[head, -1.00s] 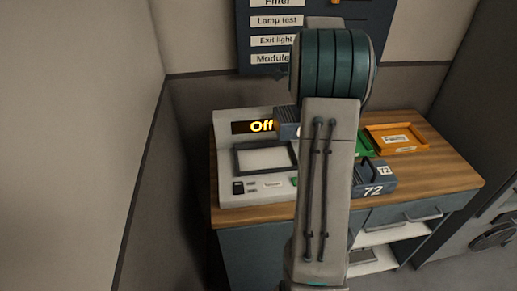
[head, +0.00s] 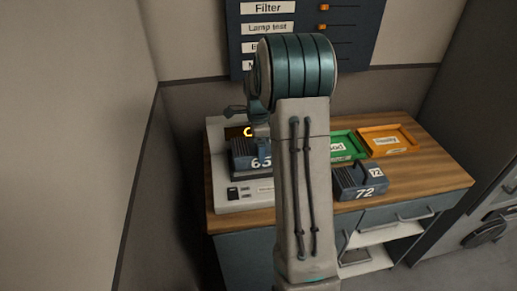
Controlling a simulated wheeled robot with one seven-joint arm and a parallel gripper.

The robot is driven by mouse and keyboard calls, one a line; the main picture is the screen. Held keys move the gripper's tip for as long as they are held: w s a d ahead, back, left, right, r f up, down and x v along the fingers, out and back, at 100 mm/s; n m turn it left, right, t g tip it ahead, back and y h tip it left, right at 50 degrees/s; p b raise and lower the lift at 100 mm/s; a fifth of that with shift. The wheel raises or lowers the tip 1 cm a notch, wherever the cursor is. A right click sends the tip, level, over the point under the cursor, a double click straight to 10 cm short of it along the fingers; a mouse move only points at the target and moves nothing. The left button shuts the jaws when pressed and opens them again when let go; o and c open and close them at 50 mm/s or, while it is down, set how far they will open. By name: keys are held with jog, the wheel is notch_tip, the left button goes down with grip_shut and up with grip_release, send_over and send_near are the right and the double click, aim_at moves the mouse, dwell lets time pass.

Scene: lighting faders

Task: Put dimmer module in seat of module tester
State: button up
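A dark blue-grey dimmer module (head: 243,154), with a white number that seems to start with 6, is over the seat area of the module tester (head: 226,193). I cannot tell whether it touches the seat. The tester is a light grey console at the left of the wooden counter, and its yellow display text is mostly covered. My gripper (head: 254,128) is above the module and mostly hidden behind my arm. Its fingertips do not show, but the module has moved with it, so it is shut on the module. A second module (head: 361,181), marked 72, rests on the counter to the right.
A green tray (head: 345,147) and an orange tray (head: 389,140) lie at the back of the counter (head: 428,172). A labelled wall panel (head: 345,42) hangs above. A wall closes the left side. Bare counter lies to the right of module 72.

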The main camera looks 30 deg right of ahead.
jog(key=shift+f, duration=1.15)
jog(key=shift+f, duration=0.15)
jog(key=o, duration=1.4)
